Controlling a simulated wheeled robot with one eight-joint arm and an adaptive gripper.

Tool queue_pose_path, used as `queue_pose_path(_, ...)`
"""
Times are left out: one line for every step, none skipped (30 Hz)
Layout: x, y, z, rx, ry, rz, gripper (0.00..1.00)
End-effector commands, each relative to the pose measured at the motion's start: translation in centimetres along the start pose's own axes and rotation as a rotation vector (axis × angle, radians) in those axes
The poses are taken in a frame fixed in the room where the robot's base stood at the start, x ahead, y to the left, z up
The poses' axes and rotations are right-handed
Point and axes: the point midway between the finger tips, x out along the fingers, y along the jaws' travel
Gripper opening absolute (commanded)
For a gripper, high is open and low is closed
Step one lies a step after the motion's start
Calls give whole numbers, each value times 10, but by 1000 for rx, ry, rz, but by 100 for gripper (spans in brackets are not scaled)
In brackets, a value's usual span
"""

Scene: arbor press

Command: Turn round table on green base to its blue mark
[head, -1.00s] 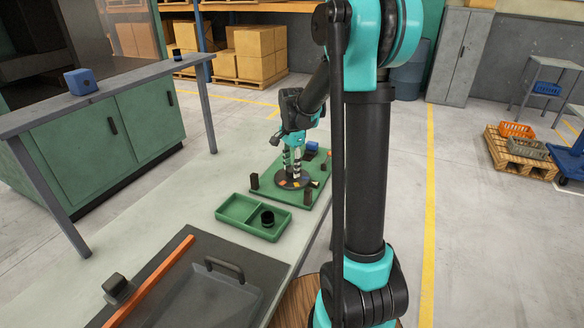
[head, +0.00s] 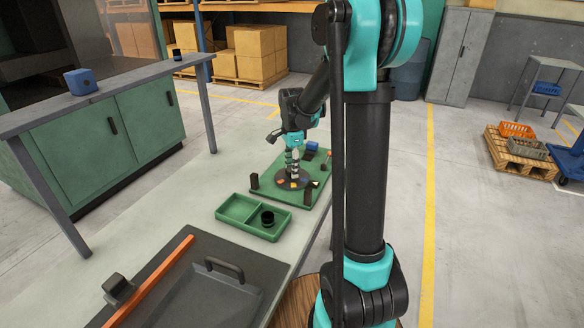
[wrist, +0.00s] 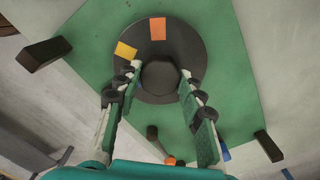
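The dark round table (wrist: 192,40) lies on the green base (wrist: 225,100); it also shows in the head view (head: 283,187). An orange mark (wrist: 158,28) and a yellow mark (wrist: 126,50) are on its far part in the wrist view. A dark knob (wrist: 160,78) stands at its centre. My gripper (wrist: 160,70) points down over it, one finger on each side of the knob, with narrow gaps seeming to show. In the head view my gripper (head: 293,175) is over the table. A small blue patch (wrist: 225,154) shows near the right finger, partly hidden.
Dark posts (wrist: 44,53) and (wrist: 268,146) stand on the base's edges. A green two-part tray (head: 240,212) holding a black round piece (head: 267,218) is in front of the base.

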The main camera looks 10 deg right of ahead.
Motion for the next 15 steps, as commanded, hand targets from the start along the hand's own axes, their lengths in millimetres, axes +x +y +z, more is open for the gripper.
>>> queue_pose_path(0, 0, 0, 0, 0, -1, 44)
queue_pose_path(0, 0, 0, 0, 0, -1, 48)
queue_pose_path(0, 0, 0, 0, 0, -1, 53)
queue_pose_path(0, 0, 0, 0, 0, -1, 57)
queue_pose_path(0, 0, 0, 0, 0, 0, 60)
queue_pose_path(0, 0, 0, 0, 0, 0, 60)
queue_pose_path(0, 0, 0, 0, 0, 0, 60)
queue_pose_path(0, 0, 0, -1, 0, 0, 60)
queue_pose_path(0, 0, 0, -1, 0, 0, 60)
queue_pose_path(0, 0, 0, -1, 0, 0, 60)
queue_pose_path(0, 0, 0, -1, 0, 0, 60)
queue_pose_path(0, 0, 0, -1, 0, 0, 60)
queue_pose_path(0, 0, 0, -1, 0, 0, 60)
queue_pose_path(-1, 0, 0, -1, 0, 0, 60)
queue_pose_path(-2, 0, 0, -1, 0, 0, 60)
